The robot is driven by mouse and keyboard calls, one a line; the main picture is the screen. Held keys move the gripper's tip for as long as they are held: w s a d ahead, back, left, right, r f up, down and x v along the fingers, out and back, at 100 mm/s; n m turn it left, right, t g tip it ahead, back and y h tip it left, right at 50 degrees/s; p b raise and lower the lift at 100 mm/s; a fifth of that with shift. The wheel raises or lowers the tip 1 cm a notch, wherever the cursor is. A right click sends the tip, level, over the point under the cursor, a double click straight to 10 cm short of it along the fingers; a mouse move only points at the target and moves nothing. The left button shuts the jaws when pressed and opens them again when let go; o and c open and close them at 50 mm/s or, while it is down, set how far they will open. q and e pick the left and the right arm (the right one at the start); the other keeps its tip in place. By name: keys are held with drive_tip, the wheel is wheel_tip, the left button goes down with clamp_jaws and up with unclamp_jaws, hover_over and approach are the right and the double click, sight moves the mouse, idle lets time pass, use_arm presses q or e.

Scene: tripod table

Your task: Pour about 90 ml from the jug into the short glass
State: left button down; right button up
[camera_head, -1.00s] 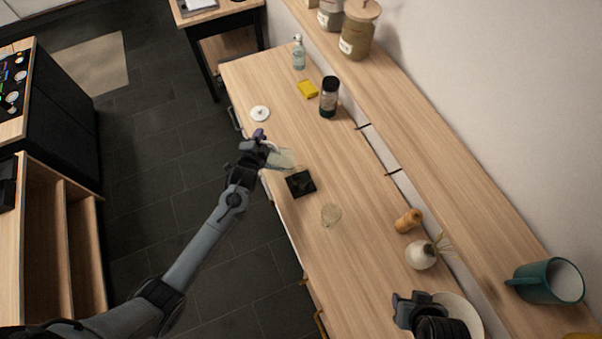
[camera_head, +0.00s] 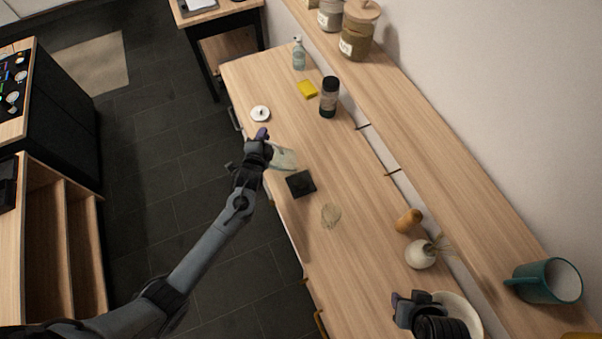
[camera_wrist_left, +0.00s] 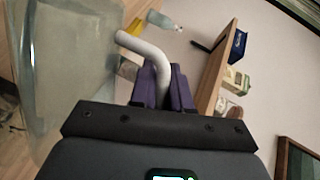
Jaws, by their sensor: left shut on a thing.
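The jug (camera_head: 284,158) is a clear, pale vessel at the counter's left edge in the head view. My left gripper (camera_head: 262,139) is shut on its handle. In the left wrist view the purple fingers (camera_wrist_left: 163,88) close around the whitish curved handle (camera_wrist_left: 150,50), and the translucent jug body (camera_wrist_left: 70,65) fills the left side. The liquid level in it is hard to make out. The short glass (camera_head: 331,216) seems to be the small clear vessel on the counter, below and right of the jug, apart from it. My right gripper (camera_head: 399,302) is at the bottom right; its jaws are unclear.
A black square object (camera_head: 300,184) lies between jug and glass. A white lid-like disc (camera_head: 260,114), yellow sponge (camera_head: 307,89), dark-topped jar (camera_head: 329,97) and spray bottle (camera_head: 299,54) stand farther up. A wooden item (camera_head: 408,221), white vase (camera_head: 420,254) and pale bowl (camera_head: 468,317) are lower right.

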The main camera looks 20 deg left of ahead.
use_arm(q)
drive_tip(key=shift+d+r, duration=0.35)
drive_tip(key=shift+d, duration=0.15)
idle(0.7)
drive_tip(key=shift+d+r+m+p, duration=0.15)
drive_tip(key=shift+d+m+p, duration=0.15)
drive_tip(key=shift+p, duration=0.1)
idle(0.3)
drive_tip(key=shift+a, duration=0.1)
drive_tip(key=a+f+n+h+b, duration=0.1)
drive_tip(key=a+f+n, duration=0.1)
drive_tip(key=a+f, duration=0.1)
drive_tip(key=shift+w+a+f+b, duration=0.15)
drive_tip(key=shift+a+f+b, duration=0.2)
drive_tip(key=shift+f, duration=0.05)
drive_tip(key=shift+f+n+g, duration=0.3)
drive_tip(key=shift+n, duration=0.1)
drive_tip(key=shift+w+a+f+h, duration=0.1)
drive_tip(key=shift+a+f+h, duration=0.2)
drive_tip(key=shift+f, duration=0.15)
drive_tip(key=shift+a+n, duration=0.1)
drive_tip(key=shift+n, duration=0.2)
